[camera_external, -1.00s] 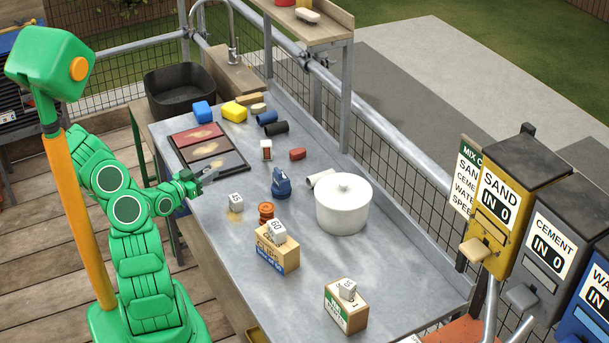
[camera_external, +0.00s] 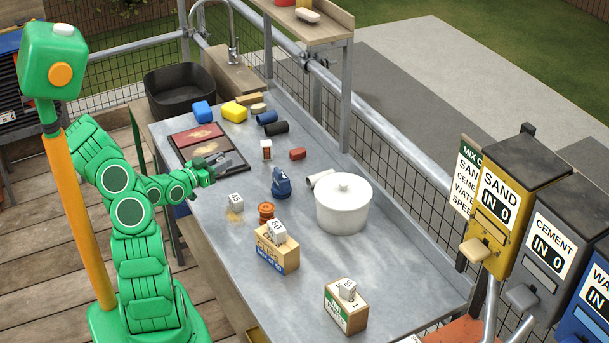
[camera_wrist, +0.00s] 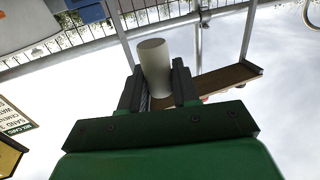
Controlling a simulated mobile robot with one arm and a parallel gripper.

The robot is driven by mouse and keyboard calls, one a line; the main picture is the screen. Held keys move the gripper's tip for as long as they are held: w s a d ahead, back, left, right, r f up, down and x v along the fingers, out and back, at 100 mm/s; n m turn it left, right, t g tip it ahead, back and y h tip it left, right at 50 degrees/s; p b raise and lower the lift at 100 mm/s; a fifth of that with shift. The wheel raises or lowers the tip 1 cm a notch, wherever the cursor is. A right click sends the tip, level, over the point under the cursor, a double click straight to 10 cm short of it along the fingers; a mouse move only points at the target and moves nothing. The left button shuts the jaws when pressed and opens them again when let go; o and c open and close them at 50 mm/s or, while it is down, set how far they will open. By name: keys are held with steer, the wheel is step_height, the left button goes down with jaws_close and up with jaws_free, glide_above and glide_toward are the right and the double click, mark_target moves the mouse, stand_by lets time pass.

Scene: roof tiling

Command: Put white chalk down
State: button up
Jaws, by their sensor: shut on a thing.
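My gripper (camera_wrist: 161,88) is shut on the white chalk (camera_wrist: 154,62), a pale cylinder between its two dark fingers in the wrist view. In the external view my gripper (camera_external: 212,168) is over the left edge of the metal table (camera_external: 290,260), beside the dark tray (camera_external: 181,162) with several panels. The chalk is too small to make out there. Whether it touches anything below cannot be told.
A blue bottle (camera_external: 281,183), a white lidded pot (camera_external: 343,206) and a small box (camera_external: 266,150) stand to the right. Cubes sit on boxes (camera_external: 277,252) nearer the front. Sponges (camera_external: 234,111) and rolls lie at the back.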

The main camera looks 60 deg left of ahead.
steer(key=w+d+r+m+h, duration=0.2)
steer(key=w+d+r+h, duration=0.15)
steer(key=w+d, duration=0.75)
steer(key=w+d+r+m+h, duration=0.15)
steer(key=w+d+r, duration=0.25)
steer(key=w+d, duration=0.6)
steer(key=w+d+r+m+h, duration=0.1)
steer(key=w+d+r+h, duration=0.2)
steer(key=d, duration=0.6)
steer(key=w+d+r+m, duration=0.1)
steer(key=w+d+r, duration=0.3)
steer(key=d, duration=0.5)
steer(key=w+d+r+m+h, duration=0.1)
steer(key=w+d+r+h, duration=0.1)
steer(key=w+d, duration=0.5)
step_height(320, 180, down, 16)
steer(key=d+n+y, duration=0.2)
steer(key=n+y, duration=0.1)
steer(key=y, duration=0.2)
steer(key=shift+w+r+t, duration=0.2)
steer(key=shift+w+t, duration=0.1)
steer(key=shift+d, duration=0.15)
